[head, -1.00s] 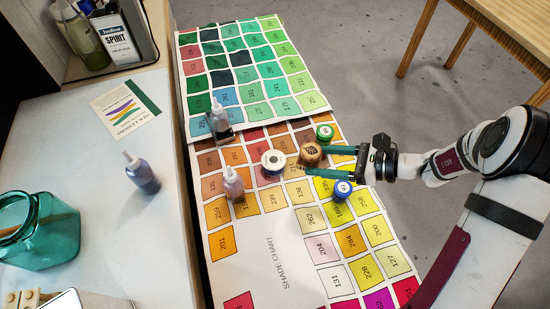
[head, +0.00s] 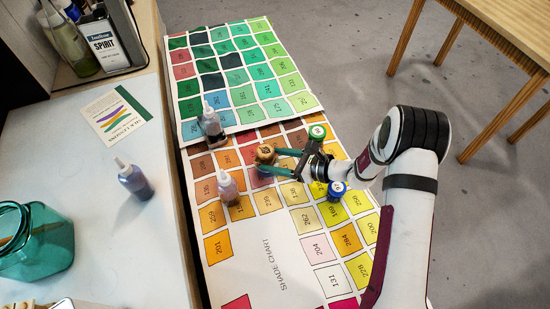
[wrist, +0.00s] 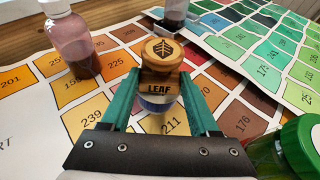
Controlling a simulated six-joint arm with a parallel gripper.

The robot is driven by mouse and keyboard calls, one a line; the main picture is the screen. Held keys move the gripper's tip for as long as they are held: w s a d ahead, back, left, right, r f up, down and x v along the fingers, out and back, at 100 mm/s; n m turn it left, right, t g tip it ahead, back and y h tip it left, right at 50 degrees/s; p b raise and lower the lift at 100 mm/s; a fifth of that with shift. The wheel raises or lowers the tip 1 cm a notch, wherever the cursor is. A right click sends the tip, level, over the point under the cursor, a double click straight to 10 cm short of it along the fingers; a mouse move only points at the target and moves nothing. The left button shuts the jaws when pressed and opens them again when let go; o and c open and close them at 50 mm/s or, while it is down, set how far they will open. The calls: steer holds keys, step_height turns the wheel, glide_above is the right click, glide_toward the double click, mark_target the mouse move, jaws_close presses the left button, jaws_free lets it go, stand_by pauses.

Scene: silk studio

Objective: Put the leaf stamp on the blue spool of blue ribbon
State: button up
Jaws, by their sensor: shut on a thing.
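The wooden leaf stamp (head: 265,153), with a dark leaf mark on top and the word LEAF on its block, is between the green fingers of my gripper (head: 280,162). In the wrist view, the stamp (wrist: 161,63) is upright between the fingertips (wrist: 158,88), which are shut on it. A pale and blue round thing, seemingly the blue spool (wrist: 157,103), shows just below the stamp's block. The stamp and fingers mostly hide it in the head view. I cannot tell whether the stamp touches it.
A pink bottle (head: 228,187) stands close by on the shade chart (head: 250,255). A dark bottle (head: 212,122) stands behind. A green-lidded jar (head: 317,132) and a blue-lidded jar (head: 337,190) are near my gripper. The chart's front is clear.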

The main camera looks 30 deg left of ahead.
steer(key=o, duration=1.4)
steer(key=v, duration=1.2)
steer(key=s+d+r+n+g+h, duration=0.3)
steer(key=s+r+n, duration=0.3)
steer(key=s+r, duration=0.4)
steer(key=s+d+r+n+t+h, duration=0.1)
steer(key=s+d+n+h, duration=0.1)
steer(key=s+d+h, duration=0.1)
steer(key=s+d+r+n+t+h, duration=0.1)
steer(key=s+d+n+h, duration=0.1)
steer(key=s+d, duration=0.3)
steer(key=s+d+r+n+h, duration=0.2)
steer(key=s+d+h, duration=0.1)
steer(key=s, duration=0.3)
steer(key=shift+d+t+h, duration=0.3)
steer(key=shift+d+t, duration=0.1)
steer(key=shift+d, duration=0.45)
